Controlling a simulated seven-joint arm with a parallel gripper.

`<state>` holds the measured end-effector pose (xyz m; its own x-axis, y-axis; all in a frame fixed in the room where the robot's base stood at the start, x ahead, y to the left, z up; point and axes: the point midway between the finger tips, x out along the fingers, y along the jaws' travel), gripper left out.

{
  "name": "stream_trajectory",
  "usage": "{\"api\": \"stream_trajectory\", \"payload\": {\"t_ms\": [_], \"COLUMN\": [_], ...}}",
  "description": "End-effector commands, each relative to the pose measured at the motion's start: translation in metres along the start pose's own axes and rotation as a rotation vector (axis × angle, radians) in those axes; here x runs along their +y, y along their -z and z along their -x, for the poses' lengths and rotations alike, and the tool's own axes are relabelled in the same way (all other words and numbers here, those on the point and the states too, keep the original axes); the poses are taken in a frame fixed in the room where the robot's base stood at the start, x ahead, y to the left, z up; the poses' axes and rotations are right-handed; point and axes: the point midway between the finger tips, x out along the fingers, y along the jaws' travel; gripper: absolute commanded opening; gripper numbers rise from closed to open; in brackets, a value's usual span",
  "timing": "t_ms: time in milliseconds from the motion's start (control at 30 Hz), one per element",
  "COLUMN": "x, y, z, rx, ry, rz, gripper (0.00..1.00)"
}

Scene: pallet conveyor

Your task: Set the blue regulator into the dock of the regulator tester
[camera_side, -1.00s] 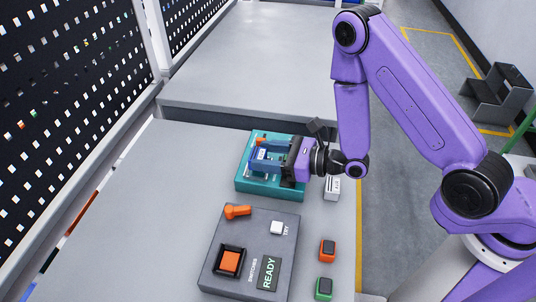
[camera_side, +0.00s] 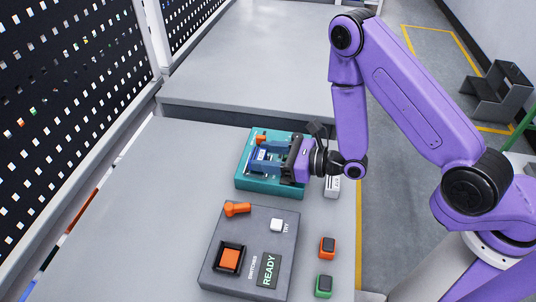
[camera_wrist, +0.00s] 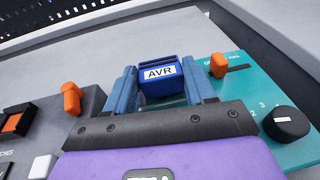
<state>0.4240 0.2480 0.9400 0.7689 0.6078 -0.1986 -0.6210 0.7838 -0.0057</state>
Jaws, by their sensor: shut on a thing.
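The blue regulator, a small box with a white AVR label, sits between my fingers in the wrist view (camera_wrist: 161,77) and shows partly in the side view (camera_side: 261,155). My gripper (camera_wrist: 160,90) is shut on it; it also shows in the side view (camera_side: 268,157). The regulator tester is a teal box (camera_side: 252,184) under my gripper; its teal top also shows in the wrist view (camera_wrist: 243,98). It carries an orange slider (camera_wrist: 218,66) and a black dial (camera_wrist: 286,124). The regulator is over the tester's top; my fingers hide the dock, so I cannot tell how deep it sits.
A grey switch box (camera_side: 213,272) with an orange lever (camera_side: 237,210), an orange rocker, a white button and a READY sign stands nearer the camera. Orange (camera_side: 328,249) and green (camera_side: 324,287) blocks and a white labelled block (camera_side: 332,188) lie at right. The table's left is clear.

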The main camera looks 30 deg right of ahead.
Motion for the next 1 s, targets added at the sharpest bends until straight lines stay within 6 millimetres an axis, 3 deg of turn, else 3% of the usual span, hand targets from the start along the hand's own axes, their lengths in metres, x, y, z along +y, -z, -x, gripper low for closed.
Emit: {"api": "stream_trajectory", "payload": {"t_ms": [967, 1000], "x": [0.0001, 0.0001], "y": [0.0065, 0.0065], "z": [-0.0014, -0.0014], "rx": [-0.001, -0.001], "ry": [0.000, 0.000], "rz": [0.000, 0.000], "gripper": [0.22, 0.64]}}
